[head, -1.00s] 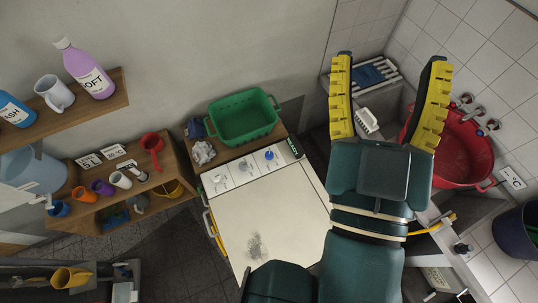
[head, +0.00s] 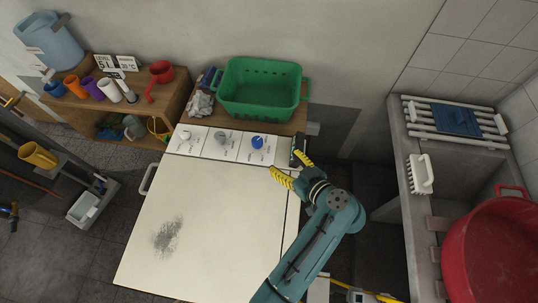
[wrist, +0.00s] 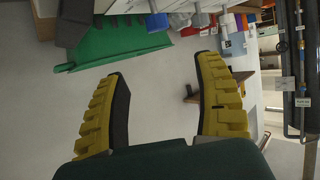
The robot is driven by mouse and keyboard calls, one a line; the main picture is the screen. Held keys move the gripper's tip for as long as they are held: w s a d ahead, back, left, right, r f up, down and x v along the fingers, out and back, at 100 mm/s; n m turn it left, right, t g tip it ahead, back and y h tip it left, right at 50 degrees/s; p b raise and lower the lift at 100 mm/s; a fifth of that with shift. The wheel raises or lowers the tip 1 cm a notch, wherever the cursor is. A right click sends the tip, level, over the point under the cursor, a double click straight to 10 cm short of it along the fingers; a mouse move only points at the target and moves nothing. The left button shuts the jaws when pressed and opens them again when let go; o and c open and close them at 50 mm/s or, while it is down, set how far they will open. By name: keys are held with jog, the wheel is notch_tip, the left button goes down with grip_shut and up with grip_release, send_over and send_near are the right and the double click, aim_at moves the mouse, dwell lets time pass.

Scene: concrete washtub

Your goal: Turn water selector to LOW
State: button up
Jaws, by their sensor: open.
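A white machine (head: 190,225) has a control strip with three knobs: a white knob (head: 184,136), a grey knob (head: 221,138) and a blue knob (head: 257,142). The markings are too small to read, so I cannot tell which is the water selector or its setting. My gripper (head: 284,161) is open and empty, just right of the blue knob and apart from it in the head view. In the wrist view, its yellow fingers (wrist: 158,66) are spread wide, with the blue knob (wrist: 157,20) beyond them near the top edge.
A green basket (head: 260,90) stands behind the control strip, with a grey cloth (head: 200,104) at its left. A wooden shelf with cups is at the left. A concrete sink with a red tub (head: 495,245) is at the right. The machine's lid is clear apart from a dark smudge.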

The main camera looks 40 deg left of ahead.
aim_at(259, 143)
jog(key=b+x, duration=0.1)
jog(key=x, duration=1)
jog(key=f+b+x, duration=0.1)
jog(key=x, duration=0.4)
jog(key=shift+w+a+f+b, duration=0.15)
jog(key=shift+f+b, duration=0.05)
jog(key=shift+b, duration=0.1)
jog(key=c, duration=1.2)
